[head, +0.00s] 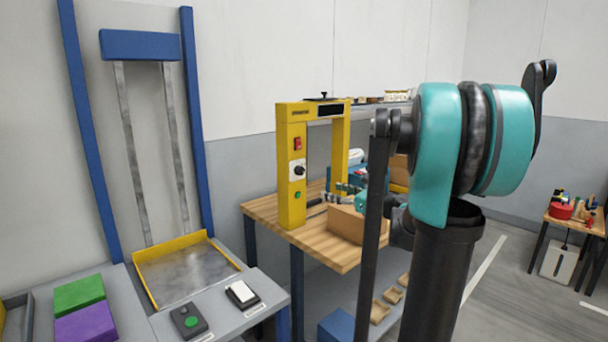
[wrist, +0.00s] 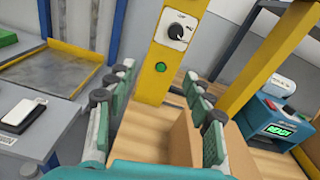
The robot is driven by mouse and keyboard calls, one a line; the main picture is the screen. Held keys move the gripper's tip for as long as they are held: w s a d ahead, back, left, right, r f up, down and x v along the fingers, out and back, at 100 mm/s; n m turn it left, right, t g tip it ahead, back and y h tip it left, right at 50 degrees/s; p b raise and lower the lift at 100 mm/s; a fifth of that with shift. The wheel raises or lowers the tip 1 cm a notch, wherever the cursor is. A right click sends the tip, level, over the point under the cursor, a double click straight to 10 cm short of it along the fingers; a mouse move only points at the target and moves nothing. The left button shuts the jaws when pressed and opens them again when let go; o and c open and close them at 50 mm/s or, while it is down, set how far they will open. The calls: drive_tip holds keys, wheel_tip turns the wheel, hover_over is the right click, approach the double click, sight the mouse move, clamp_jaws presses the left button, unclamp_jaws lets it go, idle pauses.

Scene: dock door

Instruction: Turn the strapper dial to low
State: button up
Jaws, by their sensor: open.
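The strapper is a yellow arch (head: 292,208) on a wooden table. Its black dial (head: 299,170) sits on a white plate on the left post, below a red switch (head: 298,144) and above a green button (head: 298,195). In the wrist view the dial (wrist: 177,32) is at the top centre, with a pale mark on it; the plate's lettering is too small to read. My gripper (wrist: 158,92) is open and empty, its fingers apart on either side of the post's lower part. The dial lies beyond the fingertips, untouched. In the head view my arm partly hides the gripper.
A cardboard box (head: 346,224) stands on the wooden table (head: 318,250), close to my right finger in the wrist view. A teal device with a READY screen (wrist: 279,130) is at the right. A grey bench with a yellow-edged metal plate (head: 190,272) is at the left.

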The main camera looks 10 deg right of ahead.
sight(302, 172)
drive_tip(key=shift+m+t, duration=0.5)
drive_tip(key=shift+m, duration=0.4)
drive_tip(key=x, duration=0.5)
drive_tip(key=d+r+x, duration=0.1)
drive_tip(key=x, duration=0.5)
drive_tip(key=w+x, duration=0.1)
drive_tip(key=x, duration=0.5)
drive_tip(key=shift+w+d+r, duration=0.15)
drive_tip(key=shift+w+r, duration=0.05)
drive_tip(key=shift+r, duration=0.15)
drive_tip(key=c, duration=1.2)
